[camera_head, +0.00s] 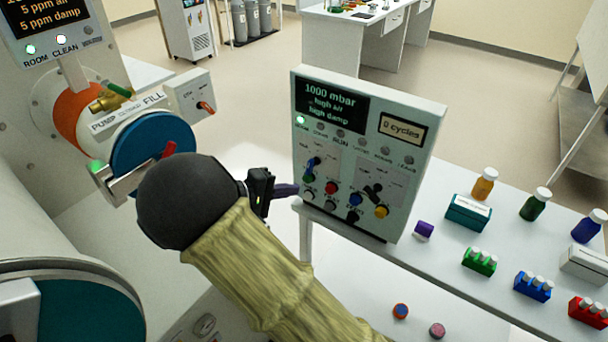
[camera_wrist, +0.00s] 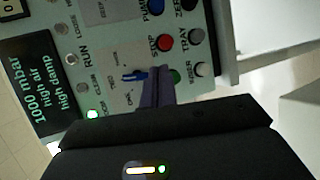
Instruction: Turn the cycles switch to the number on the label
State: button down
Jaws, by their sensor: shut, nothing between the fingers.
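The control panel (camera_head: 345,150) stands upright on the white bench. Its beige label (camera_head: 404,128) reads a digit and "cycles"; the digit looks like 0 but is too small to be sure. A small blue-handled switch (camera_head: 312,166), seemingly the cycles switch, sits at the panel's lower left. In the wrist view the blue handle (camera_wrist: 133,75) lies among small position words and points roughly along the panel's height. My gripper (camera_head: 292,189) is shut and empty. Its dark purple fingers (camera_wrist: 156,84) are beside the blue handle in the wrist view; contact cannot be told.
A black knob (camera_head: 373,194) and several coloured buttons, among them a red one (camera_head: 331,188), crowd the panel. Bottles and coloured vial racks (camera_head: 480,261) stand on the bench at right. A blue round door (camera_head: 150,145) and glovebox are at left.

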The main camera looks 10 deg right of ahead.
jog(key=s+d+f+m+g+y, duration=0.1)
jog(key=s+d+m+y, duration=0.2)
jog(key=s+d+y, duration=0.3)
jog(key=s+d+f+m+g+y, duration=0.1)
jog(key=s+d+m+g+y, duration=0.1)
jog(key=s+d+y, duration=0.4)
jog(key=s+m+y, duration=0.1)
jog(key=s, duration=0.4)
jog(key=shift+s+d, duration=0.25)
jog(key=shift+s, duration=0.1)
